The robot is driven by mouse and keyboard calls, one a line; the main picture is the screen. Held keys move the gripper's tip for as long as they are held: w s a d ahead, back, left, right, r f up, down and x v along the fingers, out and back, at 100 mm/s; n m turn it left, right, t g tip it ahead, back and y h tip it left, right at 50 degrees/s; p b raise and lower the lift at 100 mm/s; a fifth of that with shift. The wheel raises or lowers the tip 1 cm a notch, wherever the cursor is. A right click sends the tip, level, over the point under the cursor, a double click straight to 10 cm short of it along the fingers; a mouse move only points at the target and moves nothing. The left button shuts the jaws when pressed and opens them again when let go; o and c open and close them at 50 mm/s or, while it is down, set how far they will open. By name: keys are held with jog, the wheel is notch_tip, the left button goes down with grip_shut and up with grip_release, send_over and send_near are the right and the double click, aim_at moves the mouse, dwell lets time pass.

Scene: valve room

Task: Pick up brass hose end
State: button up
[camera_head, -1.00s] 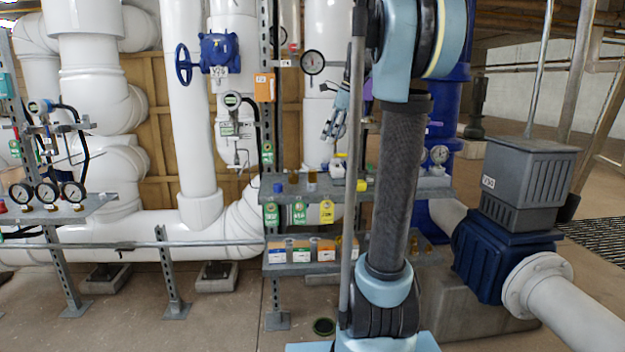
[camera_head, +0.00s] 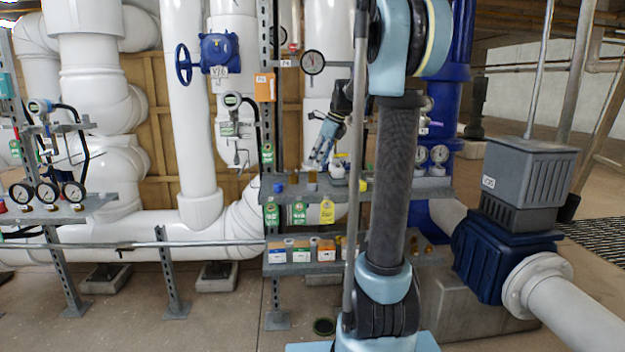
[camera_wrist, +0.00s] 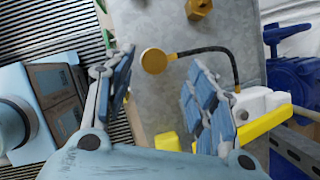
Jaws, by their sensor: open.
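In the wrist view, the brass hose end (camera_wrist: 154,61) is a round brass piece on a curved black hose (camera_wrist: 215,50) above a grey metal shelf. My gripper (camera_wrist: 160,70) is open, its two fingers on either side of the line to the brass end. No contact shows, and the depth between them is hard to judge. In the head view, my gripper (camera_head: 319,156) points down just above the upper shelf (camera_head: 293,201). I cannot single out the hose end surely there, among small brass pieces.
A brass fitting (camera_wrist: 198,9) lies on the shelf beyond the hose end. A white part (camera_wrist: 262,101) and a yellow bar (camera_wrist: 264,122) are close by the right finger. A blue valve (camera_wrist: 292,75) is at the right. A gauge (camera_head: 312,62) is above the shelf in the head view.

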aim_at(313, 170)
jog(key=shift+s+x, duration=0.1)
jog(key=shift+x, duration=1.35)
jog(key=shift+s+x, duration=0.15)
jog(key=shift+x, duration=1.25)
jog(key=shift+a, duration=0.2)
jog(key=c, duration=1)
